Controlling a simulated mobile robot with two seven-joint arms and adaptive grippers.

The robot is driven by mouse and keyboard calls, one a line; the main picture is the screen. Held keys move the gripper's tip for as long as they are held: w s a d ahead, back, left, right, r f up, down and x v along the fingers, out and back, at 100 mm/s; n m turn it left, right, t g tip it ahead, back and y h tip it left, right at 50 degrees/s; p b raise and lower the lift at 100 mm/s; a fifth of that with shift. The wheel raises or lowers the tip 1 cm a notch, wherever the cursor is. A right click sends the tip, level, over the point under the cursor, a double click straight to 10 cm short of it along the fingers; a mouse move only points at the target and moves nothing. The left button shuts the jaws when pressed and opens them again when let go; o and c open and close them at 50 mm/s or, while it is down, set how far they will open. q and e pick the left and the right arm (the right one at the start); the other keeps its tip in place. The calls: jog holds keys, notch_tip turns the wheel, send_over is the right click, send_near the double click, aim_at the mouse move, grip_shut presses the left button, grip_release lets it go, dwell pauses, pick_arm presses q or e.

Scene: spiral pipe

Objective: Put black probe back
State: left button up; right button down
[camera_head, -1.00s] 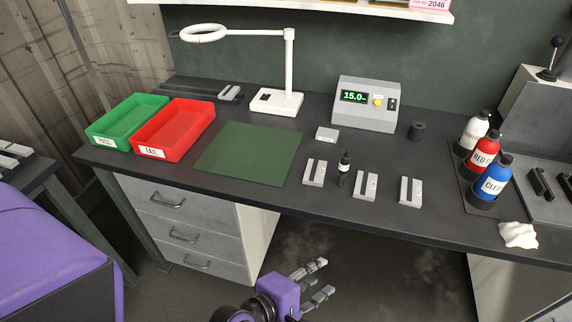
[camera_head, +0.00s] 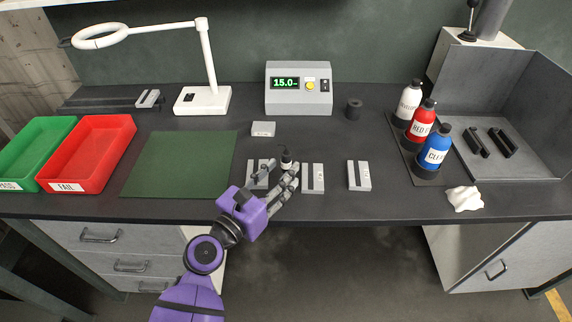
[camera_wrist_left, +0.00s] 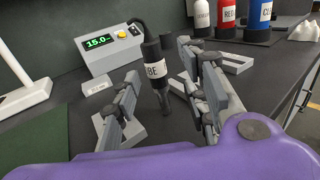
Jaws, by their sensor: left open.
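The black probe (camera_head: 286,161) is a small dark cylinder with a white label, among the grey blocks near the table's front. In the left wrist view the probe (camera_wrist_left: 155,72) stands roughly upright, its label partly showing "BE". My left gripper (camera_head: 277,172) is open, its fingers on either side of the probe. In the left wrist view the gripper (camera_wrist_left: 160,75) shows gaps between fingers and probe. A black round piece (camera_head: 354,109) stands right of the grey meter (camera_head: 298,88), which reads 15.0. My right gripper is out of view.
Slotted grey blocks (camera_head: 313,179) flank the probe, with another (camera_head: 359,176) farther right. A small grey block (camera_head: 263,129) lies behind. Several bottles (camera_head: 434,150) and a white cloth (camera_head: 464,198) are at right. The green mat (camera_head: 180,165) is clear.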

aim_at(283, 168)
pick_arm(q)
jog(key=x, duration=0.2)
jog(key=shift+w+f, duration=0.2)
jog(key=shift+w, duration=0.25)
jog(key=shift+w+d, duration=0.3)
jog(key=shift+w, duration=0.1)
grip_shut()
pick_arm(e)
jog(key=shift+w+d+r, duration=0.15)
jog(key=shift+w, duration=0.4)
